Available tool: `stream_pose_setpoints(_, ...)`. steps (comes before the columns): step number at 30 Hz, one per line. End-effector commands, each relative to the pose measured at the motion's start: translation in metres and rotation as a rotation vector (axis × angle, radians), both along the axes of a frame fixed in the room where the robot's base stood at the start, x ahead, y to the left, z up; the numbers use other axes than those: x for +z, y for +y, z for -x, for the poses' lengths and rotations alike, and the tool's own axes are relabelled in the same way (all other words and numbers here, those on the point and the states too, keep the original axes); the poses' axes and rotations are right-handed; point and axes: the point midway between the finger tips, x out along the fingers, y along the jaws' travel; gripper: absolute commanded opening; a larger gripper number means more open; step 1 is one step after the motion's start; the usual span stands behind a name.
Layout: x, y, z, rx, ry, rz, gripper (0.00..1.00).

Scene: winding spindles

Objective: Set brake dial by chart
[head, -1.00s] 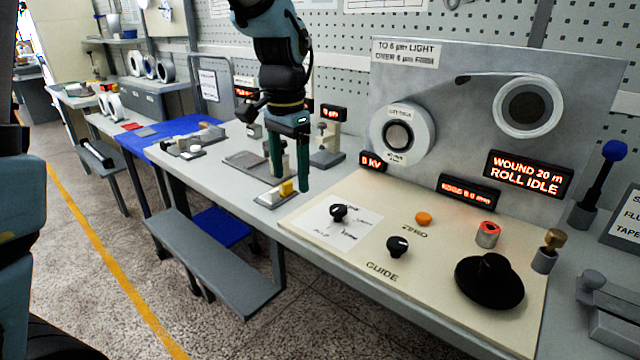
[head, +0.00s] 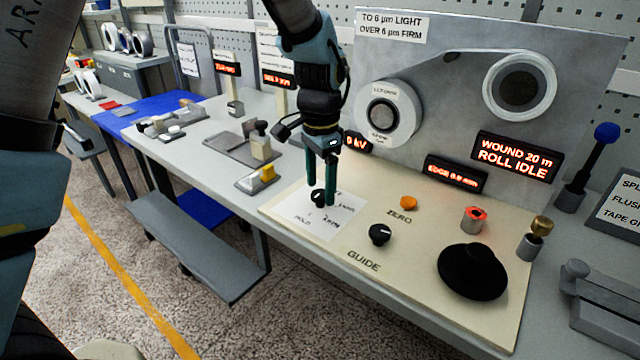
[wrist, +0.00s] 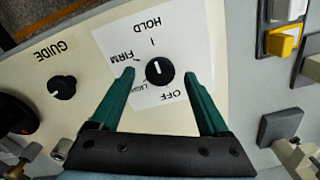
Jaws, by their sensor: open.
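The brake dial is a small black knob (wrist: 160,71) with a white pointer line, on a white card (wrist: 118,35) marked HOLD, FIRM, LIGHT and OFF. In the wrist view its pointer line runs up and down the picture, roughly toward the tick below HOLD. My gripper (wrist: 159,74) is open, one finger on each side of the dial and apart from it in the picture. In the head view my gripper (head: 323,199) points down at the dial (head: 316,196), which it partly hides. The chart (head: 392,24) reads "TO 6 µm LIGHT, OVER 6 µm FIRM".
The panel also bears the GUIDE knob (head: 380,234), an orange ZERO button (head: 408,203), a red-topped button (head: 473,219) and a large black knob (head: 473,271). A display (head: 517,157) reads "WOUND 20 m ROLL IDLE". A yellow-topped block (head: 267,173) sits left of the panel.

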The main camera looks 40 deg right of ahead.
Motion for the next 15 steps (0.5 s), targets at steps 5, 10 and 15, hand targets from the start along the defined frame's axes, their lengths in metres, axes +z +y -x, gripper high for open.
stream_pose_setpoints(5,-0.0107,0.0005,-0.0001,0.000,0.000,-0.001,0.79)
stream_pose_setpoints(10,-0.0120,0.0005,-0.0003,0.001,-0.001,0.000,0.79)
stream_pose_setpoints(15,-0.0119,0.0005,-0.0003,0.001,-0.001,0.000,0.71)
